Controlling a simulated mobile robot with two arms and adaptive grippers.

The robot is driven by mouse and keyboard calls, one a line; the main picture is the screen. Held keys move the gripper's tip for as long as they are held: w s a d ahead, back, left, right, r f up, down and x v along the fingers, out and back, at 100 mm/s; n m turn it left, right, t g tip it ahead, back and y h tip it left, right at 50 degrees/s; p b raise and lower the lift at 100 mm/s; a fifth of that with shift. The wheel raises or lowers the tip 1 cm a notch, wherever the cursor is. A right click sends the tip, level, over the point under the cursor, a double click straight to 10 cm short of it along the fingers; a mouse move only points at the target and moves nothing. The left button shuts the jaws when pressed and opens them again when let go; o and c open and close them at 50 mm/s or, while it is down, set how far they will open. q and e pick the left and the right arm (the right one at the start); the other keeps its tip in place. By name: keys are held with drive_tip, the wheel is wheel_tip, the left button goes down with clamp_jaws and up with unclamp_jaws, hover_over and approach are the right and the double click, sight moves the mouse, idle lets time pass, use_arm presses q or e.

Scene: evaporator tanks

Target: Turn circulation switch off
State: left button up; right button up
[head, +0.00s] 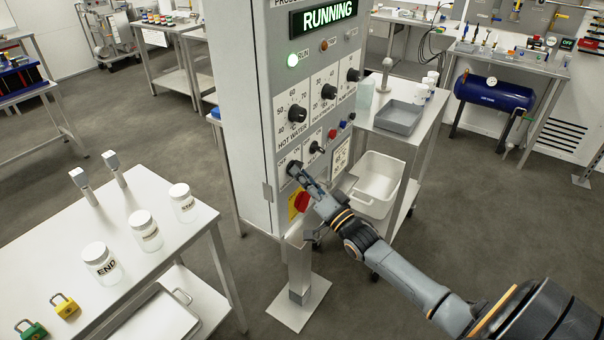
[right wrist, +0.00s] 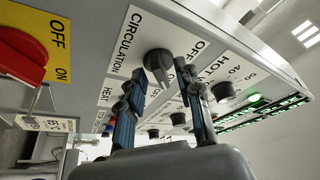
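The circulation switch is a dark rotary knob (right wrist: 158,63) on the grey control panel, beside the printed words CIRCULATION and OFF in the right wrist view. My right gripper (right wrist: 161,72) is at the panel, with its two fingers apart and the tips on either side of this knob. I cannot tell whether the tips touch it. In the head view my right gripper (head: 296,172) covers most of the switch. The panel's sign (head: 328,17) reads RUNNING and the green RUN lamp (head: 293,60) is lit. My left gripper is not in view.
A red rotary switch on a yellow plate (head: 302,201) sits just below my right gripper. The heat knob (head: 317,147) is close by, up and right. A bench with jars (head: 150,232) stands at left; a cart with a white tub (head: 376,183) stands at right.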

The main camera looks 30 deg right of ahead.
drive_tip(key=shift+w, duration=0.25)
clamp_jaws()
drive_tip(key=shift+w+d+n+g+y+b, duration=0.15)
drive_tip(key=shift+n+g+y+b, duration=0.6)
drive_tip(key=shift+n+y+b, duration=2.45)
drive_tip(key=shift+d+n+g+y+b, duration=0.5)
drive_tip(key=shift+n+b, duration=1.15)
drive_tip(key=shift+n, duration=3.55)
drive_tip(key=shift+w+n+g+y+b, duration=0.1)
drive_tip(key=shift+n+g+y+b, duration=0.95)
drive_tip(key=shift+n+y+b, duration=2.15)
drive_tip(key=n+h+p, duration=0.1)
drive_tip(key=n+h, duration=0.1)
drive_tip(key=shift+h, duration=0.4)
